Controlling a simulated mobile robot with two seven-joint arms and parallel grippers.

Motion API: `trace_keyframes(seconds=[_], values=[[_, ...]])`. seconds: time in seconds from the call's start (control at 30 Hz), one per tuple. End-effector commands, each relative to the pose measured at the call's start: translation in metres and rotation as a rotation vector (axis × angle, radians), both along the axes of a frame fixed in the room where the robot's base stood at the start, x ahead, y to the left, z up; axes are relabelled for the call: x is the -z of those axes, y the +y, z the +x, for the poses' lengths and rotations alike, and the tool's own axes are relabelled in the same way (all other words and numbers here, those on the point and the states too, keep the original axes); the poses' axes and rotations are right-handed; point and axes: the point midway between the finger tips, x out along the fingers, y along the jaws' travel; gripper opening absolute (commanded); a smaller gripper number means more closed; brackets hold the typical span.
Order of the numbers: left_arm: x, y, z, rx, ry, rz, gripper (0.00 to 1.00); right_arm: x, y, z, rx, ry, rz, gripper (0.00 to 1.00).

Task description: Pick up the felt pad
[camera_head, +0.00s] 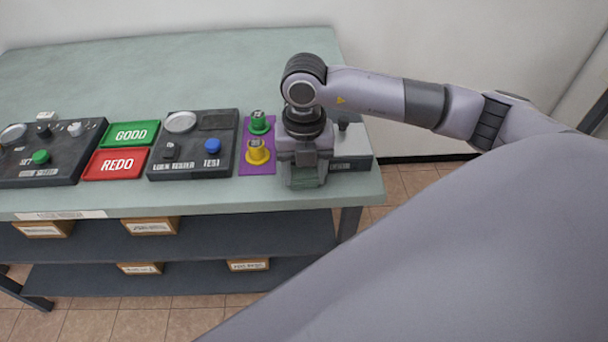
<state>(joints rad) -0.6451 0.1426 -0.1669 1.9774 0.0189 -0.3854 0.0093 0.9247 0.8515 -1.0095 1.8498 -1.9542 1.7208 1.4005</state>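No piece that I can surely name as the felt pad shows. A flat purple mat (243,163) lies on the table, with a green stamp-like piece (260,123) and a yellow one (257,152) standing on it. My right gripper (304,178) points down just right of the mat, over the left part of a grey box-like fixture (352,147). The gripper and wrist hide much of that fixture and whatever lies under them. The fingertips are not clear, so I cannot tell open from shut. My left gripper is not in view.
On the green-grey table (200,75) stand a dark panel with a blue knob (192,143), a green GOOD tray (130,134), a red REDO tray (116,163) and another dark panel (50,150) at left. The table's back is clear. Small boxes (150,227) sit on shelves below.

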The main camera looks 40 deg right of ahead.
Motion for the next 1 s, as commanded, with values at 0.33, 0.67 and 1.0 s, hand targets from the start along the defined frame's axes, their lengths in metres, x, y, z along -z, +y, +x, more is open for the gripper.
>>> trace_keyframes(seconds=[0.33,0.67,1.0], values=[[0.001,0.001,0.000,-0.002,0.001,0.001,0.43,-0.001,0.000,0.000,0.000,0.000,0.000,0.28],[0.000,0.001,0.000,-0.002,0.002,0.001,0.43,-0.026,0.000,0.001,0.000,-0.003,-0.001,0.28],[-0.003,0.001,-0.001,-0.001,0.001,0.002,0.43,-0.106,0.001,0.002,0.000,-0.008,0.001,0.28]])
